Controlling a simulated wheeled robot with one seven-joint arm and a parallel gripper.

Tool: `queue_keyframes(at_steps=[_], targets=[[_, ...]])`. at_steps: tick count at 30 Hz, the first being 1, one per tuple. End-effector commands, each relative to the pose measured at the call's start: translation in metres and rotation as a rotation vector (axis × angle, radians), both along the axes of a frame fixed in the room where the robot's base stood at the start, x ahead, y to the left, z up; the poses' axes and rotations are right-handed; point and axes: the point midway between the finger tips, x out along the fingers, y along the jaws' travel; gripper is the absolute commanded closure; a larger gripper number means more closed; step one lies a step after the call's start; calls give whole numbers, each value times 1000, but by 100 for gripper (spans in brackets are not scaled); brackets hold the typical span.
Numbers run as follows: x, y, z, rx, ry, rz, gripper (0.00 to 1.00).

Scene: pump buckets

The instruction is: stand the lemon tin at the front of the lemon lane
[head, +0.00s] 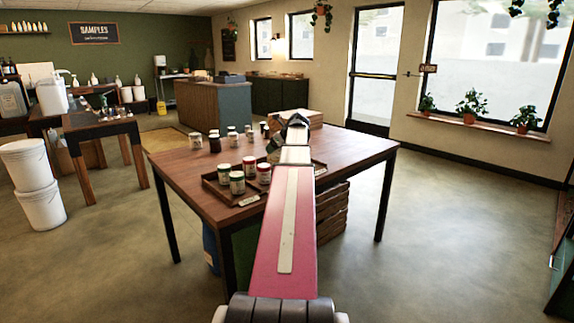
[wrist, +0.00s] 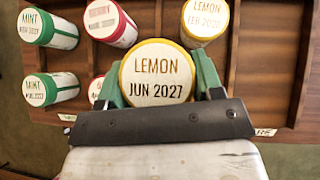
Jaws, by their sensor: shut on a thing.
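My gripper (wrist: 159,88) is shut on a lemon tin (wrist: 157,70) with a yellow rim and a white lid reading LEMON JUN 2027. Its green fingers press on both sides, and the lid faces the wrist camera. A second lemon tin (wrist: 205,18), marked FEB 2027, is farther back and slightly right in the wooden tray (wrist: 275,75). The held tin is in front of it; I cannot tell whether its base touches the tray. In the head view my arm hides the held tin.
Mint tins (wrist: 50,89) and red-rimmed berry tins (wrist: 110,22) stand in the tray to the left. In the head view the tray (head: 222,194) lies on a brown table (head: 350,150). Several loose tins (head: 232,139) stand behind it. The table's right side is clear.

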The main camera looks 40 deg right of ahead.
Motion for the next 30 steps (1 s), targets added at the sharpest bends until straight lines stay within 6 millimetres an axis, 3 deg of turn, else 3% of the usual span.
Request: queue_keyframes(at_steps=[3,9,16,24,30], targets=[[-11,-22,-14,1,1,-3,67],[-24,-44,-29,0,-1,0,67],[-27,-48,-40,1,0,1,67],[-26,-48,-72,1,0,1,67],[-26,-48,-73,-1,0,1,67]])
